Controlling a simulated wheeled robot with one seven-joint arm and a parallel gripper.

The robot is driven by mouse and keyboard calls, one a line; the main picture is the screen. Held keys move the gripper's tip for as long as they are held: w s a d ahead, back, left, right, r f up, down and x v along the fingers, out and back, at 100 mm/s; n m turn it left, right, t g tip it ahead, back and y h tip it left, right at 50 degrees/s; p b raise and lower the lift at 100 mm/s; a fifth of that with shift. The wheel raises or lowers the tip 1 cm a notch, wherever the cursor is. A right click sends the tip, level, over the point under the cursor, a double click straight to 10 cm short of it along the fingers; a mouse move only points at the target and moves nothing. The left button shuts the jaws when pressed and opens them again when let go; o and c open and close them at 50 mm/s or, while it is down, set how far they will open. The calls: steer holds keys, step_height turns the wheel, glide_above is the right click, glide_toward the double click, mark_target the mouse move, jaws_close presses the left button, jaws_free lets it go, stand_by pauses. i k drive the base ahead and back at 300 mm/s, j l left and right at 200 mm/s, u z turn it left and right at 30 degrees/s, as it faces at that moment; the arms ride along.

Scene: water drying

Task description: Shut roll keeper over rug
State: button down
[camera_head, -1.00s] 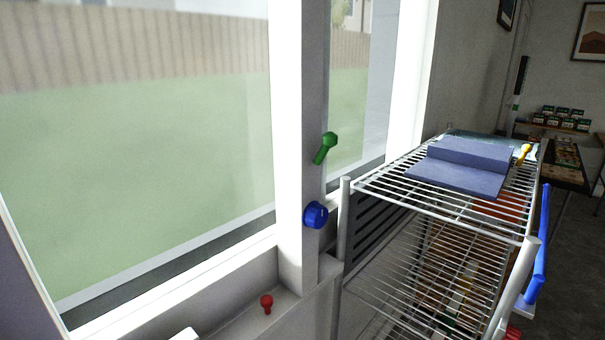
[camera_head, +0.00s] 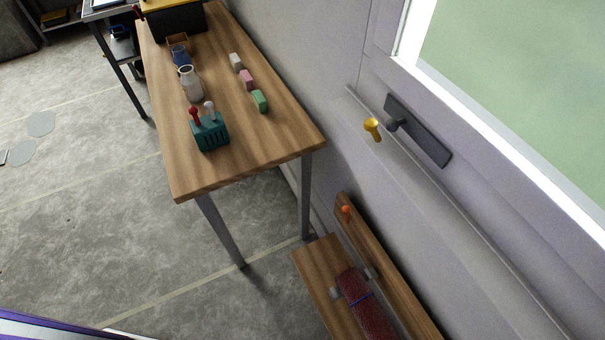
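A dark red rolled rug (camera_head: 366,304) with a thin blue band around it lies on a low wooden bench (camera_head: 312,268) at the bottom of the view. Its lower end is cut off by the frame edge. Small grey metal pieces (camera_head: 335,292) sit beside the roll at its upper end; I cannot tell whether they belong to the roll keeper or how it stands. An orange knob (camera_head: 346,210) is on the upright back board (camera_head: 358,232) behind the bench. My gripper is not in view.
A wooden table (camera_head: 225,150) holds a teal caddy (camera_head: 211,133), a pale jar (camera_head: 190,84) and several small blocks (camera_head: 247,80). A yellow knob (camera_head: 373,126) and dark handle (camera_head: 420,130) are on the right wall. Grey floor (camera_head: 90,200) at left is mostly clear.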

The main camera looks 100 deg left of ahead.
mark_target(345, 210)
steer(key=k+j+u, duration=0.15)
steer(key=u, duration=1.45)
